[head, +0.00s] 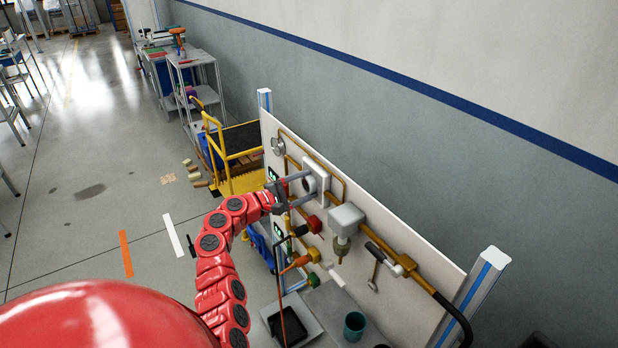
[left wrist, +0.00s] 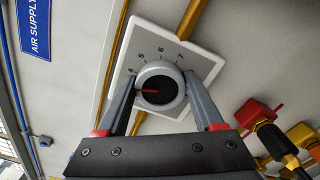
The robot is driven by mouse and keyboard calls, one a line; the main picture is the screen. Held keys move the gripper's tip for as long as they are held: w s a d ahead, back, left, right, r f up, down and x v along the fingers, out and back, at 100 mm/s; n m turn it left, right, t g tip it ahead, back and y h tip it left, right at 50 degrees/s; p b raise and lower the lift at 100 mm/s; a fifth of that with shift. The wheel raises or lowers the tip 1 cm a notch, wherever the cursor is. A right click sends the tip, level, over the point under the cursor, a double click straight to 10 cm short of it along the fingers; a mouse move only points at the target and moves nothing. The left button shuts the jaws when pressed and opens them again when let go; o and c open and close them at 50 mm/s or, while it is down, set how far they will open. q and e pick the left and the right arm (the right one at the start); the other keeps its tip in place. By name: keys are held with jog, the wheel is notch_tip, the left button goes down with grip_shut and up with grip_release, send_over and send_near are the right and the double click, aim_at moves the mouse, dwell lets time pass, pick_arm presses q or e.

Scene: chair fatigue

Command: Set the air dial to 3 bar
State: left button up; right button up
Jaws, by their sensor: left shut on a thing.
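The air dial is a round grey knob with a black face (left wrist: 160,90) on a square white plate (left wrist: 205,62) in the left wrist view. Its red pointer aims left, just below the printed 4. The numbers 4, 5, 6 and 7 show; the scale below 4 is hidden behind a finger. My left gripper (left wrist: 166,93) is shut on the knob, with one finger on each side. In the head view the left gripper (head: 307,186) reaches the dial's white plate (head: 319,178) on the upright panel. My right gripper is not in view.
A brass pipe (head: 340,176) runs near the dial. A red valve (head: 314,225), a grey box (head: 347,219) and a lever (head: 375,268) are mounted below and right of it. A blue AIR SUPPLY sign (left wrist: 36,28) is on the panel. A yellow cart (head: 240,181) stands behind.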

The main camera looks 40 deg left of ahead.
pick_arm(q)
jog(key=shift+n+p, duration=1.1)
jog(key=shift+n, duration=0.3)
jog(key=shift+f, duration=0.1)
jog(key=o, duration=1.4)
jog(key=shift+s+a, duration=0.3)
jog(key=shift+s, duration=0.15)
jog(key=b+v, duration=0.6)
jog(key=v, duration=1)
jog(key=shift+s, duration=0.2)
